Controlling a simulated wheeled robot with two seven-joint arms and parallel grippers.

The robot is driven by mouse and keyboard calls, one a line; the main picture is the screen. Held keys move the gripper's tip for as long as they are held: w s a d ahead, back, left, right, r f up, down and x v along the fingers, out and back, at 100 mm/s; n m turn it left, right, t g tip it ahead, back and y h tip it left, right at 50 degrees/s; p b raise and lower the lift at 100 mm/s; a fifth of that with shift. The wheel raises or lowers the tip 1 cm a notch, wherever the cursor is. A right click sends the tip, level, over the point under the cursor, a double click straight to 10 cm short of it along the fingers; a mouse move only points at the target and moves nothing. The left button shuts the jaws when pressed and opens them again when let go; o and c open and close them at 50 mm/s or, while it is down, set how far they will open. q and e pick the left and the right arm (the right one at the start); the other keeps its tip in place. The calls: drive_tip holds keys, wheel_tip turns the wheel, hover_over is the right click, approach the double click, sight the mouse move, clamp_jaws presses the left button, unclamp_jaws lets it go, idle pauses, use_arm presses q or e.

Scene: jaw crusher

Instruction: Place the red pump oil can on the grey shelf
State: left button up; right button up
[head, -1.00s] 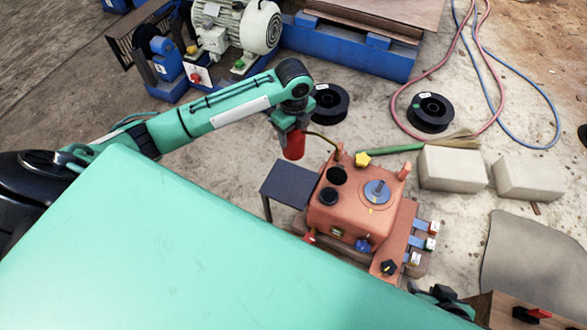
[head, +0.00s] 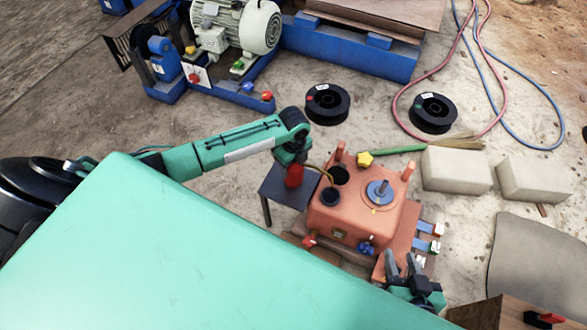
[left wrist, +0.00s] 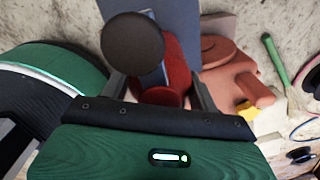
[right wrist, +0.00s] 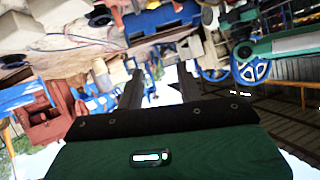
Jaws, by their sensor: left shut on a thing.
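The red pump oil can (head: 293,176) hangs in my left gripper (head: 290,160), with its thin curved spout pointing right towards the orange machine. In the left wrist view the red can (left wrist: 178,68) sits between the two fingers. The grey shelf (head: 273,196) is a small dark flat top on legs, left of the machine. The can overlaps the shelf's right part in the head view; I cannot tell whether it touches. The shelf also shows behind the can in the left wrist view (left wrist: 185,18). My right gripper (head: 403,268) is open and empty at the machine's front right.
The orange machine (head: 335,220) with upright posts and black openings stands close to the shelf's right side. Black spools (head: 327,104), pale blocks (head: 455,170) and hoses lie behind it. A motor on a blue frame (head: 240,25) stands at the back. Floor left of the shelf is clear.

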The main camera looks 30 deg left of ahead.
use_arm(q)
drive_tip(key=shift+f, duration=1.2)
use_arm(e)
drive_tip(key=shift+a+r+t+y, duration=0.15)
drive_tip(key=shift+a+t+y, duration=0.25)
drive_tip(key=shift+a+t, duration=0.1)
use_arm(q)
drive_tip(key=shift+f, duration=0.15)
drive_tip(key=o, duration=1.2)
